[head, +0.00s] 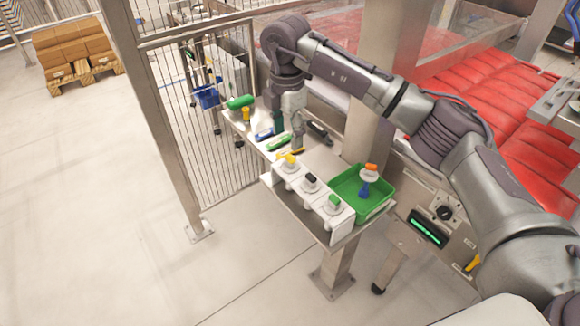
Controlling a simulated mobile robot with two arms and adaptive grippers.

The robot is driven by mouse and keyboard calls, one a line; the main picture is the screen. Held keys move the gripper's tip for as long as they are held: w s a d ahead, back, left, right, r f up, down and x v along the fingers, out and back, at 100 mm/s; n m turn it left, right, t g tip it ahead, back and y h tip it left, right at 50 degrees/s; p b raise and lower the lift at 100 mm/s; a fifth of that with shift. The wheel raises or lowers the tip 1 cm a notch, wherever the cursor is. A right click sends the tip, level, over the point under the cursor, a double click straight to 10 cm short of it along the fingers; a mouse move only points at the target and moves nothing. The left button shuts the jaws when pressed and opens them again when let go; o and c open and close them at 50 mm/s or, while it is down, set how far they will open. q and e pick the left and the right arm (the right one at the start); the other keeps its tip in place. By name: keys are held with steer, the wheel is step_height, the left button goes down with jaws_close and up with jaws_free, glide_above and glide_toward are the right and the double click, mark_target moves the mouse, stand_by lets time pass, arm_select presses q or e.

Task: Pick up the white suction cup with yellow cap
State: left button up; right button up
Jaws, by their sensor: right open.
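The white suction cup with yellow cap (290,161) sits in the far-left place of a white holder (341,222) at the front edge of a steel shelf. My right gripper (288,136) is above the back part of the shelf, a little behind the yellow-capped cup and apart from it. It is open, and it looks empty, though its fingers are small and partly hard to make out. The bottom of the cup is hidden in the holder. My left gripper is not in view.
A black-capped cup (310,182) and a green-capped cup (333,203) share the holder. A green tray (376,208) holds an orange, white and blue piece (369,174). Several tools lie behind. A wire fence (180,120) stands left of the shelf.

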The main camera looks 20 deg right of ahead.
mark_target(290, 157)
steer(key=f, duration=0.3)
steer(key=shift+w, duration=0.3)
steer(key=shift+d+f+p, duration=0.2)
steer(key=shift+f+p, duration=0.55)
steer(key=shift+f, duration=0.15)
steer(key=f, duration=0.1)
steer(key=f+p, duration=0.1)
steer(key=shift+d+f, duration=0.25)
steer(key=shift+f, duration=0.05)
steer(key=shift+w+f, duration=0.1)
steer(key=shift+f, duration=0.6)
steer(key=c, duration=0.7)
steer(key=shift+c, duration=1.3)
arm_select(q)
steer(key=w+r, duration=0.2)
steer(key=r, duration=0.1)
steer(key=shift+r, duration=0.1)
arm_select(e)
steer(key=shift+c, duration=0.2)
